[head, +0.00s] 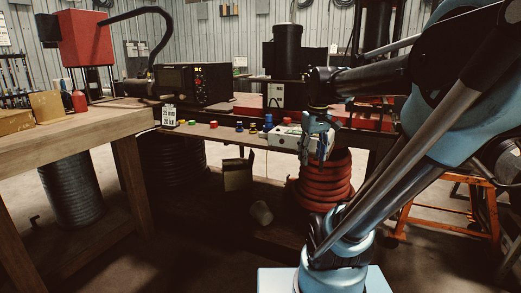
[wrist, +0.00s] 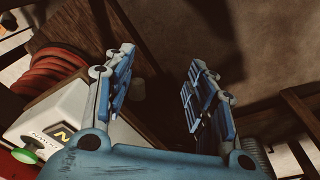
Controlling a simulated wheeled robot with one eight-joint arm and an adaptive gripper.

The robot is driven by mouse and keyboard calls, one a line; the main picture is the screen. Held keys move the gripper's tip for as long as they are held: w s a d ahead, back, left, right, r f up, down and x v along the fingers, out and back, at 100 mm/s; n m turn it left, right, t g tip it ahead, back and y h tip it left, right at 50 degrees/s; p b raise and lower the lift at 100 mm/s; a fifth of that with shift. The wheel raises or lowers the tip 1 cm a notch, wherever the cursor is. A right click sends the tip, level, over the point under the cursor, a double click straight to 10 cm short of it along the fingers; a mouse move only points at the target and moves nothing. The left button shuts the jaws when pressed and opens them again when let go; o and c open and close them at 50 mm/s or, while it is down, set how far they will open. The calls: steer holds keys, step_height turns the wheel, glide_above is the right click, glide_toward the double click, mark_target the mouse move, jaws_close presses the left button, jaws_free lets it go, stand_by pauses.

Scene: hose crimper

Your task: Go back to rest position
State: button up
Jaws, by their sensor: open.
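My gripper (head: 318,145) hangs at the end of my blue arm, right of the middle in the head view. It is at the front of the workbench, by the white control box (head: 286,137). In the wrist view my gripper (wrist: 160,95) has its two blue fingers spread apart, with nothing between them. The same white box (wrist: 60,125), with a green button, lies to the left of the fingers there. Below the gripper in the head view is a stack of red hose coils (head: 325,180).
A wooden table (head: 75,130) stands at the left front. A black machine (head: 195,83) and several small coloured parts (head: 240,126) are on the bench. A cardboard box (head: 238,174) and a pale bucket (head: 262,212) are under it. An orange stand (head: 440,228) is at the right.

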steer(key=s+d+f+m, duration=0.1)
steer(key=s+f+m, duration=0.3)
steer(key=s+f, duration=0.8)
step_height(320, 180, down, 4)
steer(key=shift+s+f+t, duration=0.1)
steer(key=shift+s+t, duration=0.05)
steer(key=shift+t, duration=0.25)
steer(key=shift+d, duration=0.1)
steer(key=shift+w+f, duration=0.15)
steer(key=shift+w, duration=0.3)
